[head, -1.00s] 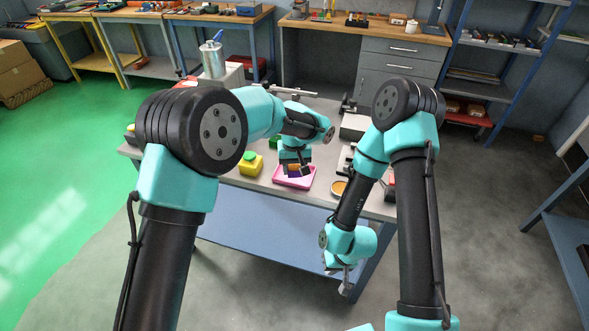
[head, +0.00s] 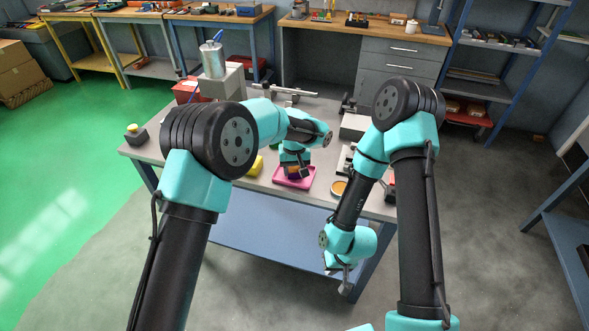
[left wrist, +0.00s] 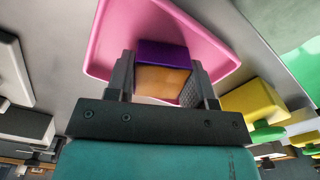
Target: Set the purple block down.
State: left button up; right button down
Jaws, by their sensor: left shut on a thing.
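My left gripper (left wrist: 160,84) is shut on the purple block (left wrist: 162,53). An orange face shows on the near side of the held piece; I cannot tell whether it belongs to the block. The pink tray (left wrist: 100,45) lies directly behind the block in the left wrist view. In the head view my left gripper (head: 293,172) points down over the pink tray (head: 281,181), low and close to its floor. I cannot tell whether the block touches the tray. My right gripper (head: 341,278) hangs in front of the table's front edge, clear of the tray; its opening is unclear.
A yellow block (head: 256,166) sits left of the tray, and a round dish (head: 339,188) sits to its right. A metal canister (head: 212,61) stands on a grey box at the back left.

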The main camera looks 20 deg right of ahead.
aim_at(294, 168)
dwell(0.3)
pick_arm(q)
jog(key=o, duration=1)
jog(key=shift+f, duration=0.1)
notch_tip(294, 168, up, 12)
jog(key=shift+r, duration=0.2)
dwell(0.4)
